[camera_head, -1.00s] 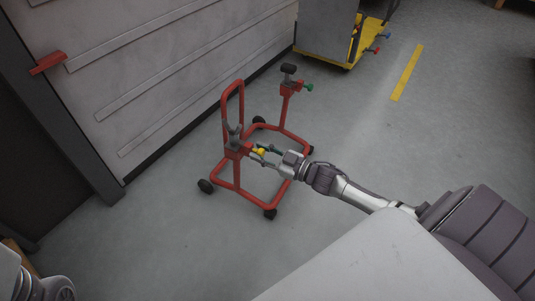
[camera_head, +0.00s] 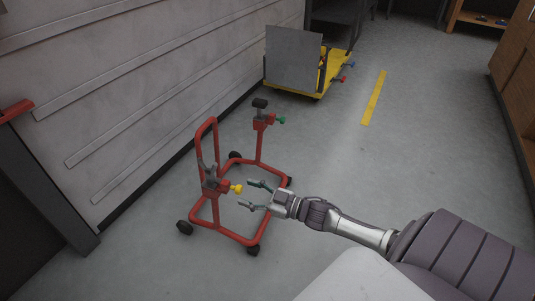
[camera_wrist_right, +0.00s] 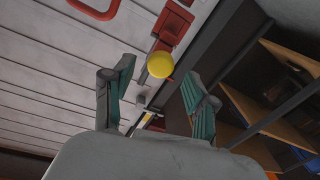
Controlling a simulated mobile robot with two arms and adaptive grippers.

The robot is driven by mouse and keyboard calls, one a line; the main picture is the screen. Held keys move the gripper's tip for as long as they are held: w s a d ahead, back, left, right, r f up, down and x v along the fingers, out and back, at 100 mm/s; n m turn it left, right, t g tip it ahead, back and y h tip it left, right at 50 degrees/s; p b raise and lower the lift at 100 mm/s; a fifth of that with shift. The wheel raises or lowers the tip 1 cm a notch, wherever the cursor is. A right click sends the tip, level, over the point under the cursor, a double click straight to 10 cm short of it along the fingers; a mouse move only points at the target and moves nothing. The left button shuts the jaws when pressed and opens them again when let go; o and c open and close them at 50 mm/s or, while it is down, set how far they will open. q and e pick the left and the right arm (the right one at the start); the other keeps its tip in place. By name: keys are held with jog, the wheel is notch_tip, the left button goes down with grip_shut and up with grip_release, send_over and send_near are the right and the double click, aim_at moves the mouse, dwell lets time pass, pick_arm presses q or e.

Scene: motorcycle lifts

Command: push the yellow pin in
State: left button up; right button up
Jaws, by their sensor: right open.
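The yellow pin (camera_head: 237,188) sticks out from a red block on the near post of the red lift stand (camera_head: 226,234). My right gripper (camera_head: 256,195) is just to the right of the pin, open and empty, its fingers pointing at the stand. In the right wrist view the round yellow knob of the pin (camera_wrist_right: 160,65) shows beyond and between the two spread fingers (camera_wrist_right: 160,95), apart from both. How far the pin sits in its block is hidden. My left gripper is not in view.
A green pin (camera_head: 281,120) sits on the stand's far post. A yellow cart (camera_head: 309,91) with a grey panel stands behind. A panelled grey wall (camera_head: 120,110) runs along the left. The floor to the right is clear, with a yellow stripe (camera_head: 373,98).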

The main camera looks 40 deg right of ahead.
jog(key=v, duration=0.8)
